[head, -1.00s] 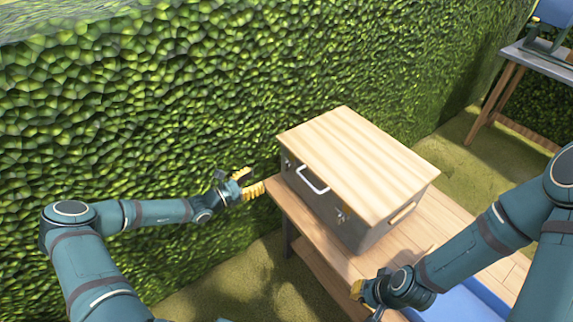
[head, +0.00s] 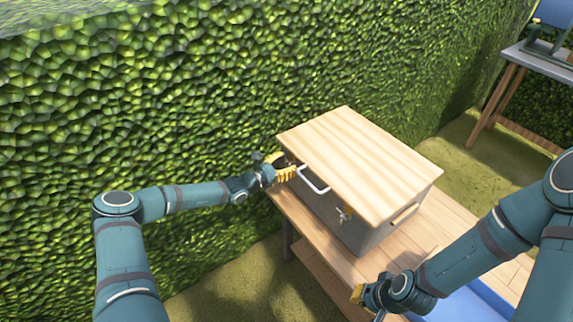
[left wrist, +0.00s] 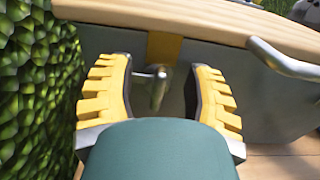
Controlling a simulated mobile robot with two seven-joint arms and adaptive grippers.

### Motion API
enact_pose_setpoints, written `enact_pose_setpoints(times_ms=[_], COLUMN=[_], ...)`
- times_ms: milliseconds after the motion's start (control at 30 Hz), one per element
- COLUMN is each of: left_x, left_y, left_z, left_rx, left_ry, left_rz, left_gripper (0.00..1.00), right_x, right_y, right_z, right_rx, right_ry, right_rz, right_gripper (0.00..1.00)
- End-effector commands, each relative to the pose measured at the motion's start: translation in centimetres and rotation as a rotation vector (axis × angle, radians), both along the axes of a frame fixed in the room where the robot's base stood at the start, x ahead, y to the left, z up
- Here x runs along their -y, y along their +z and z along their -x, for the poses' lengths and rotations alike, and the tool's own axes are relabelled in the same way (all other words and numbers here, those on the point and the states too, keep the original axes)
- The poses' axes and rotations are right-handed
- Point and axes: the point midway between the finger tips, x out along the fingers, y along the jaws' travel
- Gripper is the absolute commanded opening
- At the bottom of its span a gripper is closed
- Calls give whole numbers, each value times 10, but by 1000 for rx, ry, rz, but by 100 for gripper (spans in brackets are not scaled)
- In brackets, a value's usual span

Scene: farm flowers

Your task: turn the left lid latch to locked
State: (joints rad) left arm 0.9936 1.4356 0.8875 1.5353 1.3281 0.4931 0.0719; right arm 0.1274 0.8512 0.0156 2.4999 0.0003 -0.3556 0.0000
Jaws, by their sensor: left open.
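A grey metal box (head: 352,232) with a pale wooden lid (head: 360,160) stands on the wooden table. The left lid latch (left wrist: 158,86) shows in the left wrist view as a small metal lever below a yellow-brown plate, pointing roughly downward. My left gripper (left wrist: 158,92) is open, its yellow fingers on either side of the latch; I cannot tell if they touch it. In the head view my left gripper (head: 282,168) covers the latch at the box's left front corner. My right gripper (head: 358,294) is low near the table's front edge; its fingers are mostly hidden.
A metal handle (head: 314,183) sticks out from the box front, just right of my left gripper. The right latch (head: 344,214) is further right. A hedge (head: 130,100) rises close behind and left. A blue tray (head: 465,303) lies at the lower right.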

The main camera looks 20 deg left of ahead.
Motion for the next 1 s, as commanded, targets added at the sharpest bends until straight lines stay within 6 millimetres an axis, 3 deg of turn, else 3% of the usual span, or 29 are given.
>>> enact_pose_setpoints(times_ms=[133,267,300,733,1000], left_x=[0,0,0,0,2], left_y=[0,0,0,1,4], left_z=[0,0,0,0,1], left_rx=[0,0,0,10,85], left_ry=[0,0,0,0,0], left_rz=[0,0,0,-14,-109], left_gripper=[50,5,0,0,0], right_x=[0,0,0,0,-1], right_y=[0,0,0,4,24], right_z=[0,0,0,1,4], right_rx=[0,0,0,-1,-9], right_ry=[0,0,0,0,3], right_rz=[0,0,0,0,-2], right_gripper=[0,0,0,0,0])
